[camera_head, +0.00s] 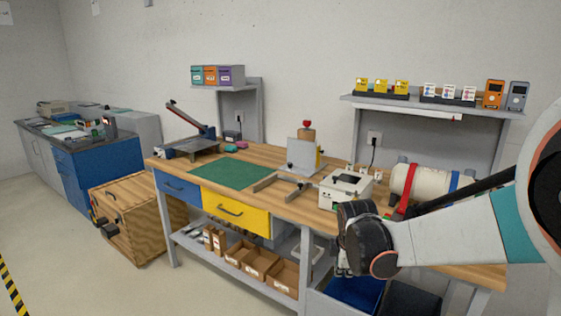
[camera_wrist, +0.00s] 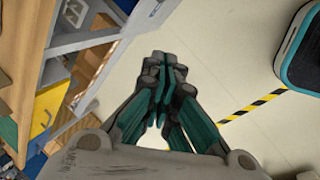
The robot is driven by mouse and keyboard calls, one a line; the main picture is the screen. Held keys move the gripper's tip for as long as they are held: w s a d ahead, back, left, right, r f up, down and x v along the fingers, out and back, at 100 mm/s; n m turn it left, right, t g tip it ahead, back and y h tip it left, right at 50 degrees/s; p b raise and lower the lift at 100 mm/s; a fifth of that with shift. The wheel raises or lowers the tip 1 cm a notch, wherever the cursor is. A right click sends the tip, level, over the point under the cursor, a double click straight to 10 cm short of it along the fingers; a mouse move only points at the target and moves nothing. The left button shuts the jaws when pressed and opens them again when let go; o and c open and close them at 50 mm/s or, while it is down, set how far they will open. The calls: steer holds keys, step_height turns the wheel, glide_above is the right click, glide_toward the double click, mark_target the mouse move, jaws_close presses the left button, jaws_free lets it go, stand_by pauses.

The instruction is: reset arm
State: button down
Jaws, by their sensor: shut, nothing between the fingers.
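My gripper (camera_wrist: 165,68) is shut and empty in the wrist view, its dark and teal fingers together and pointing towards the floor. In the head view, my arm reaches in from the right edge, and its dark wrist hangs in front of the workbench's front edge at the right. The gripper (camera_head: 345,268) is small and partly hidden below the wrist there. The wooden workbench (camera_head: 270,157) stands behind it, with a blue drawer (camera_head: 177,188) and a yellow drawer (camera_head: 236,212).
A white printer-like device (camera_head: 345,190) and a white roll (camera_head: 425,183) are on the bench near my arm. A blue bin (camera_head: 354,293) is below. A wooden crate (camera_head: 135,215) stands at left. Open floor (camera_wrist: 215,75) and a black-yellow stripe (camera_wrist: 255,105) show in the wrist view.

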steer(key=s+d+r+m+t, duration=0.1)
steer(key=s+d+r+m, duration=0.1)
steer(key=s+r+m, duration=0.85)
steer(key=s+m+t, duration=0.1)
steer(key=s+m, duration=0.5)
steer(key=s, duration=1)
steer(key=shift+s+d+f+t+y, duration=0.2)
steer(key=shift+d+f+t+y, duration=0.1)
steer(key=shift+f+t, duration=0.1)
